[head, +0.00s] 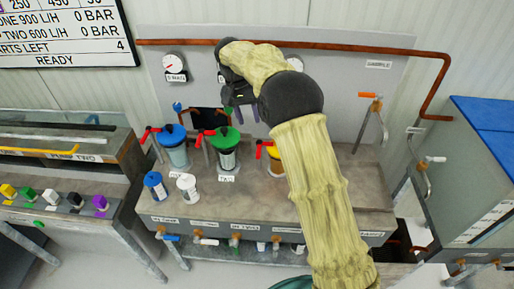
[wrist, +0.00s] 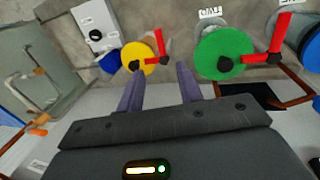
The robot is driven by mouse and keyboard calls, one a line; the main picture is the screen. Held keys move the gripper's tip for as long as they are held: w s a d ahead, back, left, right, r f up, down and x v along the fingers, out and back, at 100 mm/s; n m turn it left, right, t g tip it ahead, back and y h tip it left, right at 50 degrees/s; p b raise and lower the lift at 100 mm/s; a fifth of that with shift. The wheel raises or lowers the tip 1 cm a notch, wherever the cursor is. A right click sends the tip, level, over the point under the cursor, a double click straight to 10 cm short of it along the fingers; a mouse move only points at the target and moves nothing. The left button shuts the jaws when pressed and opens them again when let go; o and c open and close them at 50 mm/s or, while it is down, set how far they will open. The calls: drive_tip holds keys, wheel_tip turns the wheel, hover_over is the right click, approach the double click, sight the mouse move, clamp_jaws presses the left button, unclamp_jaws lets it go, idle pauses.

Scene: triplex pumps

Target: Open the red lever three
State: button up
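Red levers sit on the pump lids. The third one in the head view, the red lever (head: 264,147), is on the yellow-topped pump (head: 275,160), which my arm partly hides. In the wrist view this red lever (wrist: 160,45) stands up from the yellow lid (wrist: 138,57), just beyond the fingertips. My gripper (wrist: 160,72) is open and empty, with a gap between its two fingers. In the head view my gripper (head: 240,110) hangs above the green-lidded pump (head: 226,150), fingers downward. The green lid's red lever (wrist: 280,38) is right of the fingers.
The blue-lidded pump (head: 173,145) stands at the left. A blue-capped bottle (head: 155,185) and a white bottle (head: 187,187) stand in front. An orange-handled tap (head: 371,97) rises at the right. The bench top between the pumps and front edge is mostly clear.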

sight(258, 151)
drive_tip(key=d+f, duration=0.1)
drive_tip(key=f, duration=0.3)
drive_tip(key=f+p, duration=0.1)
drive_tip(key=f, duration=0.4)
drive_tip(key=d+f, duration=0.1)
drive_tip(key=f, duration=0.4)
drive_tip(key=shift+d, duration=0.35)
drive_tip(key=shift+r, duration=0.1)
clamp_jaws()
